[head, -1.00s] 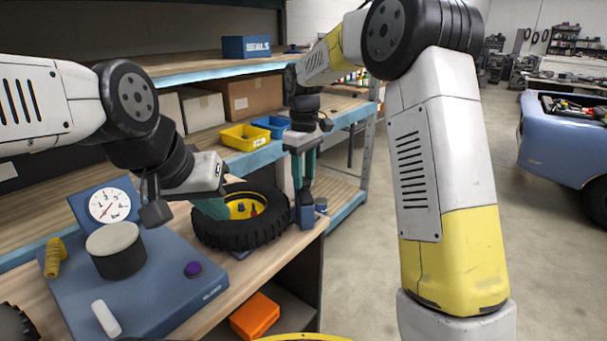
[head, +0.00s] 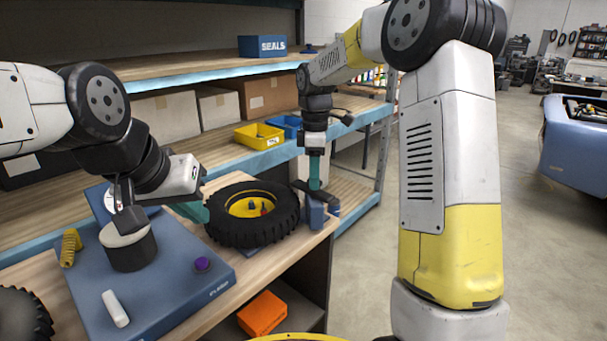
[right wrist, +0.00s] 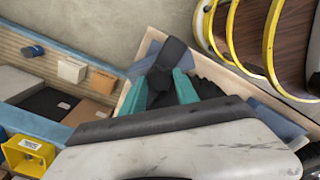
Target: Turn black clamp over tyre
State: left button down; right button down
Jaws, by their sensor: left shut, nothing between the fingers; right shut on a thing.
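The black tyre (head: 222,222) with a yellow hub (head: 238,207) lies flat on the bench, centre-left in the head view. The black clamp (head: 328,197) is a dark bar on top of a blue post (head: 317,214) at the tyre's right side. Its left end points toward the tyre's edge; I cannot tell if it overlaps it. My right gripper (head: 315,184) points down and is shut on the clamp. In the right wrist view, dark clamp material (right wrist: 172,52) shows by the teal fingers (right wrist: 166,88). My left gripper (head: 191,211) is shut and empty beside the tyre's left side.
A blue base (head: 185,270) with a black cylinder (head: 131,250), purple knob (head: 202,264) and yellow grip (head: 71,247) fills the front left bench. Shelves behind hold a yellow bin (head: 259,136), blue bin (head: 285,125) and boxes. An orange box (head: 262,313) sits below.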

jog(key=n, duration=0.5)
jog(key=shift+n, duration=2.5)
jog(key=c, duration=0.9)
grip_release()
jog(key=shift+c, duration=0.2)
jog(key=shift+r, duration=0.1)
notch_tip(320, 180, up, 7)
jog(key=shift+r, duration=0.35)
